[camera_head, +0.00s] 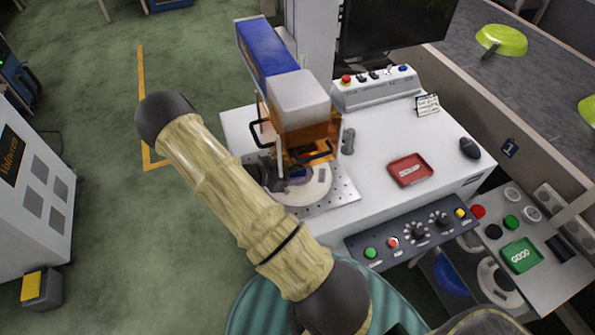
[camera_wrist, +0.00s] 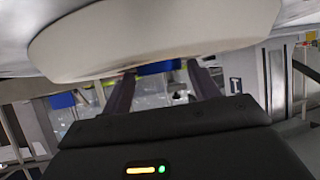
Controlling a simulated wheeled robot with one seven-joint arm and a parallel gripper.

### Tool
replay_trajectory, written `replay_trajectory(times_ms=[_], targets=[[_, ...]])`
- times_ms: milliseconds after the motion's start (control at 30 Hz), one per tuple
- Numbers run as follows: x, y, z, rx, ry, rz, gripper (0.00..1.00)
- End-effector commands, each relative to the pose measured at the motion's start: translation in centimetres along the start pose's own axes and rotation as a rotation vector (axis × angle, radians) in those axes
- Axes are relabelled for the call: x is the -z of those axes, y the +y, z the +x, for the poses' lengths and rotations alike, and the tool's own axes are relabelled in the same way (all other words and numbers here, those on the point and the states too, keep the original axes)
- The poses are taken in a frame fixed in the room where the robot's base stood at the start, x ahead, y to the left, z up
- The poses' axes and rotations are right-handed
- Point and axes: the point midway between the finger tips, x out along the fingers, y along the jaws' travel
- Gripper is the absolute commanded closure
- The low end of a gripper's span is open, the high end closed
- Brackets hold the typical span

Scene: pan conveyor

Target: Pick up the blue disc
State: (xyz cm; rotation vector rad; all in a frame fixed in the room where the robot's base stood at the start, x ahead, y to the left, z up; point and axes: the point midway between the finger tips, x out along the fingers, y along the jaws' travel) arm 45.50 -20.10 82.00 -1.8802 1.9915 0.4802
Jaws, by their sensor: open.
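The blue disc (camera_head: 298,173) shows as a small blue patch at the orange-framed machine, by a round cream plate (camera_head: 312,188). In the wrist view the blue disc (camera_wrist: 158,67) shows as a blue edge between my fingertips, below the large cream plate (camera_wrist: 150,35). My gripper (camera_head: 283,174) reaches in at the machine beside the disc, partly hidden by my arm. In the wrist view my gripper (camera_wrist: 162,75) has its two dark fingers apart, one on each side of the blue edge. I cannot tell whether they touch it.
The machine's orange frame (camera_head: 312,140) stands close over my gripper. A grey handle-like part (camera_head: 348,141) and a red tray (camera_head: 410,170) are to the right on the white table (camera_head: 375,130). A button panel (camera_head: 412,234) lies along the front. Green pans (camera_head: 502,40) lie at the far right.

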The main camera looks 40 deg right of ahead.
Motion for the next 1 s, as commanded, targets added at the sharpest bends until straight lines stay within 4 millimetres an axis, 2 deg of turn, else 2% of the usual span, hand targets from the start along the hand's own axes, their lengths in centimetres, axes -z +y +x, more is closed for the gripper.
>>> replay_trajectory(times_ms=[133, 633, 800, 833, 1000], targets=[[0.00, 0.02, 1.07, 0.000, 0.000, 0.000, 0.40], [-0.03, 0.01, 1.05, 0.000, -0.001, 0.000, 0.40], [-0.02, 0.01, 1.05, 0.000, -0.001, 0.000, 0.73], [-0.02, 0.01, 1.05, 0.000, -0.001, 0.000, 0.76], [0.00, 0.00, 1.04, 0.000, 0.000, 0.001, 0.76]])
